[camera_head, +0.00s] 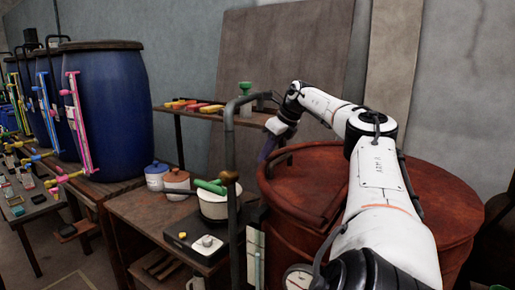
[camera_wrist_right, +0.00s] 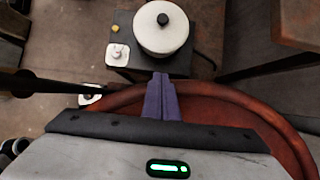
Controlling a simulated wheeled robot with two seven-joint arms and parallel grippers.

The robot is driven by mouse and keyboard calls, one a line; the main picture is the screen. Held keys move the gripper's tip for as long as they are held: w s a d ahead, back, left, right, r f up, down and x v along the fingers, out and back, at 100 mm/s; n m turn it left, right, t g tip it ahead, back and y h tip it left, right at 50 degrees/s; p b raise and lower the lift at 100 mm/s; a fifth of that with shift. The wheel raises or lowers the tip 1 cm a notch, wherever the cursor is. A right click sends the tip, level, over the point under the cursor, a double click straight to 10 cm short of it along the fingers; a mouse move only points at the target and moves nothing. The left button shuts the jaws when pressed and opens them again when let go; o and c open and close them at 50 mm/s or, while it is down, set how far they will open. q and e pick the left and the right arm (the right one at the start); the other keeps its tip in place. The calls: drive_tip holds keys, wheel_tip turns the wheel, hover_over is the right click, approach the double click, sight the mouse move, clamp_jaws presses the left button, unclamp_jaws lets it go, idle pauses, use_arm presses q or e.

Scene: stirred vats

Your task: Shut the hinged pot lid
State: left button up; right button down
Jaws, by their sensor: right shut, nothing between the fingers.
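The white pot (camera_head: 214,208) stands on a black hot plate (camera_head: 184,241) at the low wooden table's right end. In the right wrist view the white round lid (camera_wrist_right: 160,38) with its black knob (camera_wrist_right: 163,19) shows near the top and appears to lie over the pot. In the head view a green piece and a pipe partly cover the pot top, so the lid's angle is unclear there. My right gripper (camera_head: 266,158), with purple fingers (camera_wrist_right: 161,86), is shut and empty, right of the pot and apart from it. My left gripper is not in view.
A rusty red drum (camera_head: 300,229) is under my right arm. A vertical grey pipe (camera_head: 232,140) stands between the pot and gripper. Blue and brown jars (camera_head: 177,182) sit left of the pot. A shelf (camera_head: 196,112) with coloured tools is behind.

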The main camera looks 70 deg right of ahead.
drive_tip(key=shift+w+a+f, duration=0.15)
drive_tip(key=shift+a+f, duration=0.05)
drive_tip(key=shift+f, duration=0.25)
drive_tip(key=shift+a, duration=0.1)
drive_tip(key=shift+r, duration=0.3)
wheel_tip(320, 180, up, 4)
drive_tip(key=p, duration=0.4)
drive_tip(key=shift+w+r, duration=0.1)
drive_tip(key=shift+r, duration=0.15)
wheel_tip(320, 180, up, 10)
drive_tip(key=p, duration=0.2)
drive_tip(key=shift+d+p, duration=0.2)
drive_tip(key=shift+p, duration=0.15)
drive_tip(key=shift+f, duration=0.1)
